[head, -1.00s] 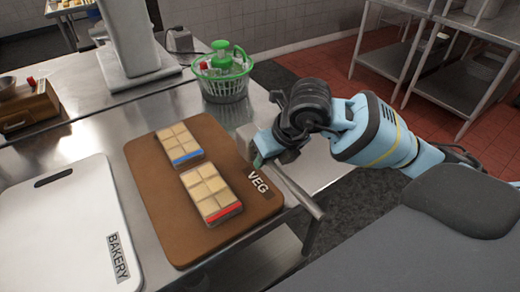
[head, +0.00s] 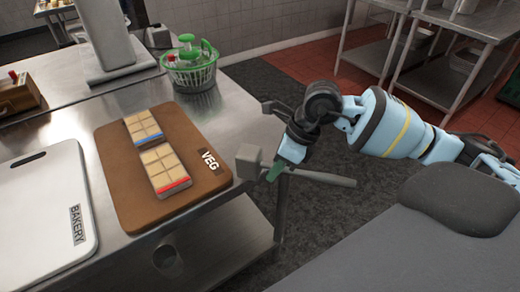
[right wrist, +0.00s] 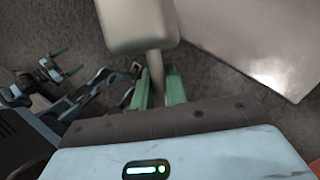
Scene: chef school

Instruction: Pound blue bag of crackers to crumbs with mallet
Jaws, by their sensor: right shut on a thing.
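The blue bag of crackers (head: 142,126), squares in a clear pack with a blue stripe, lies flat on the brown VEG board (head: 115,195). Its crackers look whole. A red-striped bag (head: 162,167) lies just in front of it. My right gripper (head: 276,171) is shut on the grey mallet's handle (head: 325,178), right of the board and past the table edge. The mallet's blocky head (head: 249,158) points toward the board; it also shows in the right wrist view (right wrist: 138,25). My left gripper (right wrist: 67,61) appears open and empty in the right wrist view, away from the bags.
A white BAKERY board (head: 40,225) lies at left. A green salad spinner (head: 190,65) stands at the back of the metal table (head: 225,125). A wooden box (head: 15,97) is at far left. Metal shelving (head: 425,50) stands behind at right. Floor is clear beside the table.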

